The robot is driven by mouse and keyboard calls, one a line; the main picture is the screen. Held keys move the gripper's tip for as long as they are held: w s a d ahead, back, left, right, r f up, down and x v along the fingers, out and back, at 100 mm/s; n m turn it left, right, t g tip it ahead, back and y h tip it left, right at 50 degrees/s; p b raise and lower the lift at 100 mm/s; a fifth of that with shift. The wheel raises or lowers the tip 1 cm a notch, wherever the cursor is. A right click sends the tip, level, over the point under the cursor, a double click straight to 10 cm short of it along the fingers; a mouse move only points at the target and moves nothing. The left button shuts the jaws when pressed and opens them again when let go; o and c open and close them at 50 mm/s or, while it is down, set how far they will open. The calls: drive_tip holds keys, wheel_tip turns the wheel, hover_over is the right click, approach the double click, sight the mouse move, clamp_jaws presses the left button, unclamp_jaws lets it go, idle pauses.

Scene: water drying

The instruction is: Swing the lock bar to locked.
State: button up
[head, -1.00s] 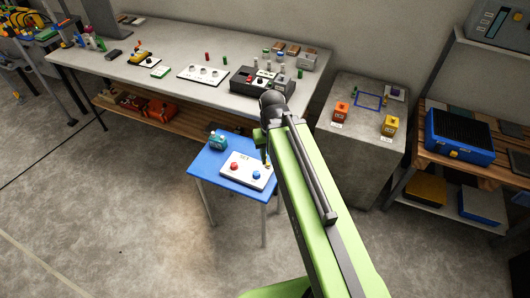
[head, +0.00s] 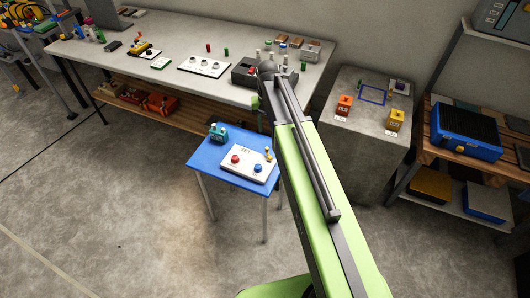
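A white panel (head: 246,167) lies on a small blue table (head: 205,157). It carries a red knob (head: 235,159), a blue knob (head: 258,168) and a small upright yellow piece (head: 268,152) at its back right corner. I cannot tell whether this yellow piece is the lock bar, or which way any bar is turned. My green arm reaches up the middle of the picture, its far end in front of the long grey bench. My gripper is hidden behind the arm, so its fingers and anything in them do not show.
A teal object (head: 218,133) stands at the blue table's back left. The grey bench (head: 130,70) behind holds several small devices and a dark box (head: 245,72). A grey cabinet (head: 365,140) with orange and yellow blocks stands right. The floor at left is clear.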

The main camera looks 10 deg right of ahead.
sight(267, 148)
wheel_tip(267, 148, down, 13)
drive_tip(key=b, duration=1.1)
drive_tip(key=shift+r, duration=0.15)
clamp_jaws()
